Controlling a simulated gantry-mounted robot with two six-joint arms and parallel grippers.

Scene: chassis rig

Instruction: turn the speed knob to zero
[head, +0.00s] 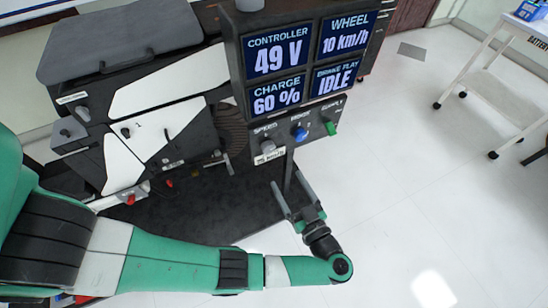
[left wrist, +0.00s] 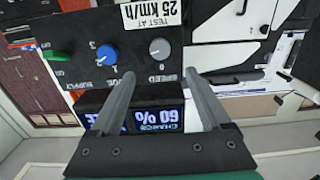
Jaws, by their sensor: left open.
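The speed knob (head: 267,146) is a small grey dial at the left end of the dark control panel (head: 301,152), below the screens. In the left wrist view, where the panel looks upside down, the speed knob (left wrist: 159,48) sits beyond and between my fingertips. I cannot make out its pointer setting. My left gripper (head: 286,178) is open and empty, below the panel and apart from the knob; it also shows in the left wrist view (left wrist: 160,76). The wheel screen (head: 346,34) reads 10 km/h. My right gripper is in neither view.
A blue mode knob (head: 300,133) and a green supply knob (head: 331,128) sit right of the speed knob. Other screens read 49 V, 60 % and IDLE. The dark-and-white chassis (head: 150,110) stands left. A white cart (head: 497,85) is far right; the floor between is clear.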

